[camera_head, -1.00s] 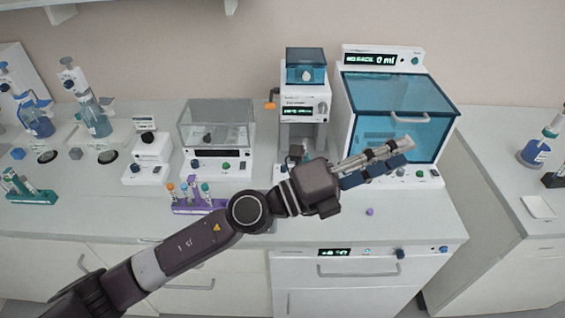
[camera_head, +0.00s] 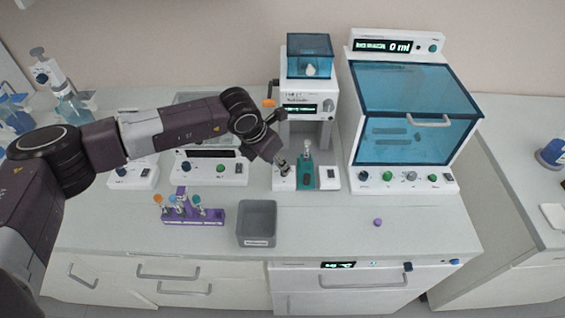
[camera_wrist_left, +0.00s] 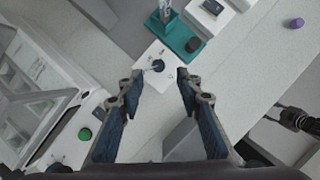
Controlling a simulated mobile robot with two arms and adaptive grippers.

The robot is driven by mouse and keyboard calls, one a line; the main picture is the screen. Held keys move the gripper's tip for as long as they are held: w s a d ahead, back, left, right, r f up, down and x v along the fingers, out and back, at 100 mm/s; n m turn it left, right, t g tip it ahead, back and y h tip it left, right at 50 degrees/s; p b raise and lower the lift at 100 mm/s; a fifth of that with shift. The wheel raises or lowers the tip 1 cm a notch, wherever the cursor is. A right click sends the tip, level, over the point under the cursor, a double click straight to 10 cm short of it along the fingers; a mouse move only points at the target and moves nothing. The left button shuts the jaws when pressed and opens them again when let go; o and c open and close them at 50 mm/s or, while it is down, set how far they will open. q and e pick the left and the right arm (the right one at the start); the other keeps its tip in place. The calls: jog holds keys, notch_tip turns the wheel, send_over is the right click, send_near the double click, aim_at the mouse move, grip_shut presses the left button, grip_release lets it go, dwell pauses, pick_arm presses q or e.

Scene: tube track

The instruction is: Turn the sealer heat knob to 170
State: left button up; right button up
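The tall white sealer (camera_head: 319,92) with a blue-tinted top and a small lit display stands at the back; its display is too small to read. At its base is a white panel (camera_head: 283,181) with a dark round knob, clearer in the left wrist view (camera_wrist_left: 158,66). Its markings are too small to read. My left gripper (camera_head: 284,163) is above this panel. In the left wrist view the gripper (camera_wrist_left: 156,82) is open and empty, with the knob just beyond and between its fingertips, apparently apart from them.
A teal holder (camera_head: 305,180) with a tube stands close right of the knob panel. A grey bin (camera_head: 257,222) and a purple tube rack (camera_head: 190,214) are in front. A purple cap (camera_head: 378,222) lies right. A blue-lidded machine (camera_head: 405,130) stands right of the sealer.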

pick_arm(q)
jog(key=x, duration=0.2)
jog(key=shift+d+f+p, duration=0.15)
jog(key=shift+f+p, duration=0.1)
jog(key=shift+p, duration=0.15)
jog(key=shift+w+d+f, duration=0.15)
jog(key=shift+w+f, duration=0.25)
jog(key=shift+f, duration=0.2)
jog(key=shift+w+d+f, duration=0.15)
jog(key=shift+w+f, duration=0.1)
jog(key=shift+f, duration=0.4)
jog(key=c, duration=0.8)
grip_shut()
pick_arm(e)
jog(key=shift+s+a+r, duration=0.15)
jog(key=shift+s+r, duration=0.35)
jog(key=shift+r, duration=0.35)
